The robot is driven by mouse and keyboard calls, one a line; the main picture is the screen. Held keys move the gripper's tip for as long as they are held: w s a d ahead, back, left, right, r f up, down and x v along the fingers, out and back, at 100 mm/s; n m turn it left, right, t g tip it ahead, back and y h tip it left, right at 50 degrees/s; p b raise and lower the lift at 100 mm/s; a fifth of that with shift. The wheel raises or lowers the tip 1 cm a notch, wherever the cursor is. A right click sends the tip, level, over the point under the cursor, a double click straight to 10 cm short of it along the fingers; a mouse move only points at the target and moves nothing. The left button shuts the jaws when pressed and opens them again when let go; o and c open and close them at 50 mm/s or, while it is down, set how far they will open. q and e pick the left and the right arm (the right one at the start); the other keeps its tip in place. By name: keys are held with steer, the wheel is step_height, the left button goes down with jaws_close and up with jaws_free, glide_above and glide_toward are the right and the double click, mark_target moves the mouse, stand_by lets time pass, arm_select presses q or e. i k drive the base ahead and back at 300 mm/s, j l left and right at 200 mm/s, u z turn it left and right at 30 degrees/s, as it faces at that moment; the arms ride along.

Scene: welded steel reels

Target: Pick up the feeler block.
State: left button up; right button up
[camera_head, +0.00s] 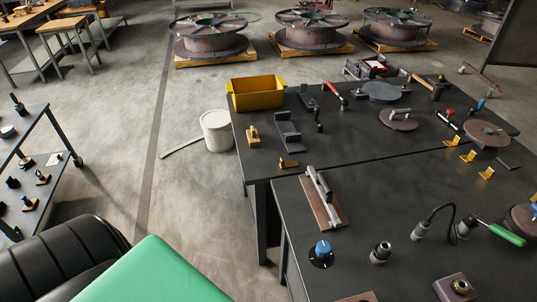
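I cannot tell for certain which thing is the feeler block. A small tan block (253,136) stands near the left edge of the far dark table, in front of a yellow bin. Neither of my grippers shows in the head view.
Two dark tables (345,150) adjoin at the right, holding a yellow bin (256,93), round discs, clamps and fittings. A white bucket (216,131) stands on the floor beside them. A cart (42,150) is at left. Large reels (208,37) stand on pallets behind.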

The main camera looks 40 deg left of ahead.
mark_target(283, 166)
steer(key=u, duration=1)
